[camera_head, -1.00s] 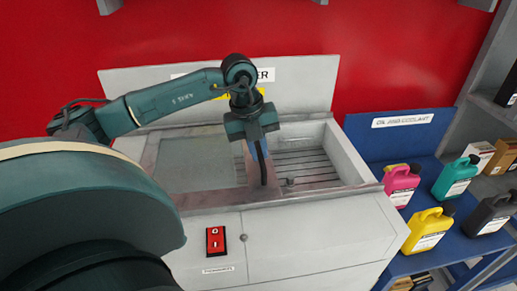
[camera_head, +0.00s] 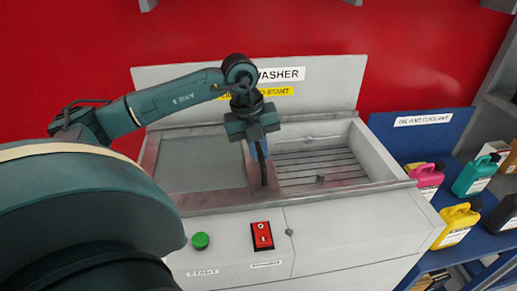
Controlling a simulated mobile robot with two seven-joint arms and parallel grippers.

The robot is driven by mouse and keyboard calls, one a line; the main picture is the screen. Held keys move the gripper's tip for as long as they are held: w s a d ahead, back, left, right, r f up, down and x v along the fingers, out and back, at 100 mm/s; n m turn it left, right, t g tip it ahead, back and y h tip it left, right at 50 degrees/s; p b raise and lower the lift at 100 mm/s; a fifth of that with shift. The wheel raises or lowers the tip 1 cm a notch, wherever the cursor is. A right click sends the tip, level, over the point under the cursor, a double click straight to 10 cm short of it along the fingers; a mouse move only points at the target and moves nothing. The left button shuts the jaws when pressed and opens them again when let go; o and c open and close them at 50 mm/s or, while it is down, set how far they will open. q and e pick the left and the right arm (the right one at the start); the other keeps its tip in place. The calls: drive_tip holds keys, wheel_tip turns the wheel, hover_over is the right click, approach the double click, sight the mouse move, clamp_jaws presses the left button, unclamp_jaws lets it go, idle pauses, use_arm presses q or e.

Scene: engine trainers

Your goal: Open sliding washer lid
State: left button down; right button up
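The washer (camera_head: 345,232) is a light grey box with a raised back panel. Its sliding lid (camera_head: 200,163), a grey panel with a brownish frame, covers the left part of the top. The right part is open and shows a slatted grate (camera_head: 318,162). My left gripper (camera_head: 263,183) points down at the lid's right edge. A dark finger stands in front of a narrow blue piece (camera_head: 253,150), perhaps the lid's handle. The far finger is hidden, so I cannot tell whether the gripper is closed on it. My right gripper is not in view.
The washer's front has a green button (camera_head: 200,240) and a red switch (camera_head: 262,236). A blue shelf (camera_head: 478,250) at the right holds several coloured bottles, including a yellow one (camera_head: 455,222). A red wall stands behind. My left arm fills the lower left.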

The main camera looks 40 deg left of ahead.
use_arm(q)
drive_tip(key=c, duration=1.5)
unclamp_jaws()
drive_tip(key=shift+o, duration=0.2)
wheel_tip(320, 180, up, 13)
drive_tip(key=s+a+p, duration=0.1)
drive_tip(key=s, duration=0.1)
drive_tip(key=shift+a, duration=0.3)
